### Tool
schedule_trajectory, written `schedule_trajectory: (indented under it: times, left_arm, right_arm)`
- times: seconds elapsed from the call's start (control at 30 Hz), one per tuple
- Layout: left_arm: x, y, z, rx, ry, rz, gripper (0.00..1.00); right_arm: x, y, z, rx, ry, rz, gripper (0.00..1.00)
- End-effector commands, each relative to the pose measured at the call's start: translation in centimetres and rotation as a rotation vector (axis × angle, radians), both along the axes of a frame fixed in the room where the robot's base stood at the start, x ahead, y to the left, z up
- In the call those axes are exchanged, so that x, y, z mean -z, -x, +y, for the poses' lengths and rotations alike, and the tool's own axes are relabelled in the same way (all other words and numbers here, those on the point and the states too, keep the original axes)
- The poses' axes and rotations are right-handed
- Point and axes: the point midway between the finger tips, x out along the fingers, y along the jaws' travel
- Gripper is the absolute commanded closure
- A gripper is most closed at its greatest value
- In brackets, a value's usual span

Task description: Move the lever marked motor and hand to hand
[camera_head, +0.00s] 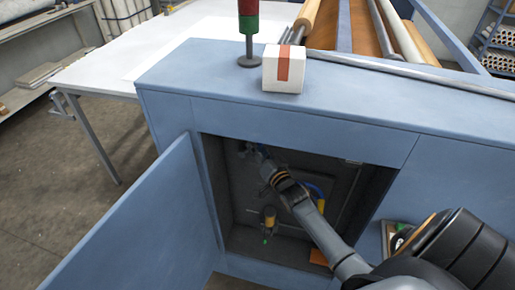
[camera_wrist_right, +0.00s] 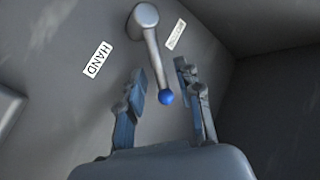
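The lever (camera_wrist_right: 154,55) shows in the right wrist view. It is a grey arm hanging from a round hub, with a blue ball at its end. A white label reading HAND (camera_wrist_right: 97,60) is to its left. A second, smaller label (camera_wrist_right: 176,34), too unclear to read surely, is close to its right. My right gripper (camera_wrist_right: 161,74) is open, its fingers on either side of the lever near the ball, with gaps showing. In the head view my right gripper (camera_head: 256,151) reaches into the open cabinet and hides the lever. My left gripper is not in view.
The blue cabinet (camera_head: 290,115) has its door (camera_head: 150,225) swung open to the left; its opening edges surround my right arm. A white box (camera_head: 284,72) and a red-green signal post (camera_head: 248,30) stand on top.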

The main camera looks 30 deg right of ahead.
Motion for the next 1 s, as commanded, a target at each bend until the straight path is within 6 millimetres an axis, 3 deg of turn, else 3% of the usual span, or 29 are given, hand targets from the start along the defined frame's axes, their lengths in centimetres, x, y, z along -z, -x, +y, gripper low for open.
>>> schedule_trajectory:
  times: [0.17, 0.33, 0.73, 1.0]
  left_arm:
    - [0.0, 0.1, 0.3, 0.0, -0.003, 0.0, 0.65]
    - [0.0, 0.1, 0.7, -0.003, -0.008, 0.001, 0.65]
    - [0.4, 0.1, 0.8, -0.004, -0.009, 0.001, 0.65]
    - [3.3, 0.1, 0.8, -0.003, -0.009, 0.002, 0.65]
  right_arm:
    - [0.0, 0.0, 0.0, 0.0, 0.0, 0.0, 0.65]
    - [0.0, 0.0, 0.0, 0.0, 0.0, 0.0, 1.0]
    - [0.2, 0.1, 0.0, 0.0, -0.007, -0.008, 1.0]
    - [1.5, 0.4, -0.4, 0.001, -0.079, -0.092, 1.0]
